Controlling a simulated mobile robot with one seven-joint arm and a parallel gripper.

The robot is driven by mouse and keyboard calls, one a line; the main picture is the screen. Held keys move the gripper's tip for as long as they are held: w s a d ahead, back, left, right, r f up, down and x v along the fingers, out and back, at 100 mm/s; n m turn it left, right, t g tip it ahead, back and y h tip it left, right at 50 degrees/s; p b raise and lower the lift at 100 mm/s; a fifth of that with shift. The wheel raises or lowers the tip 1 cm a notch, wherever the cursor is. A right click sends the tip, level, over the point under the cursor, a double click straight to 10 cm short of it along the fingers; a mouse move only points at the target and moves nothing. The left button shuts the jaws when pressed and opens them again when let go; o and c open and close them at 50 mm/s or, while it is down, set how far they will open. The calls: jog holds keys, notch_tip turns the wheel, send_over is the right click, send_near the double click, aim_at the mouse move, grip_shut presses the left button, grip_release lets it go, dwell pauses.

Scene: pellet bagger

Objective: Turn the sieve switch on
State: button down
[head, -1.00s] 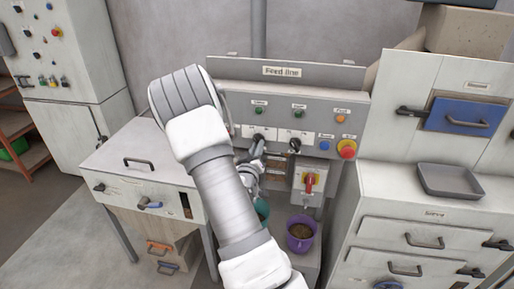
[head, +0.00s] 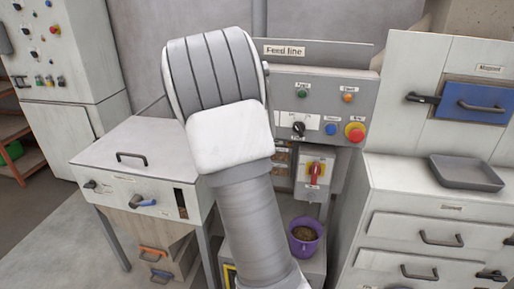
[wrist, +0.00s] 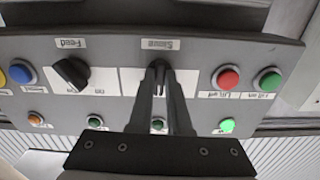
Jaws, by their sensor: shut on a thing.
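The sieve switch (wrist: 158,68) is a dark rotary knob on the grey feed line panel, under a white label (wrist: 160,44) that shows upside down in the wrist view. My gripper (wrist: 161,72) is at the knob, its two dark fingers shut on it. The fingers cover most of the knob, so I cannot tell which way it points. The small lamp (wrist: 158,124) in line with it looks dark green. In the head view my arm hides the gripper and the sieve switch.
The black feed knob (wrist: 70,73) is beside my fingers, with a blue button (wrist: 21,73) past it. Red (wrist: 228,78) and green (wrist: 268,80) buttons are on the other side. Below the panel are a red-handled switch (head: 315,172) and a purple bucket (head: 305,238).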

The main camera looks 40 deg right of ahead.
jog(key=m+b, duration=0.5)
jog(key=b, duration=0.2)
jog(key=shift+w+a+b, duration=0.1)
jog(key=shift+b, duration=0.3)
jog(key=shift+r+m, duration=0.1)
jog(key=shift+m, duration=0.2)
jog(key=c, duration=0.9)
grip_release()
jog(key=shift+o, duration=0.2)
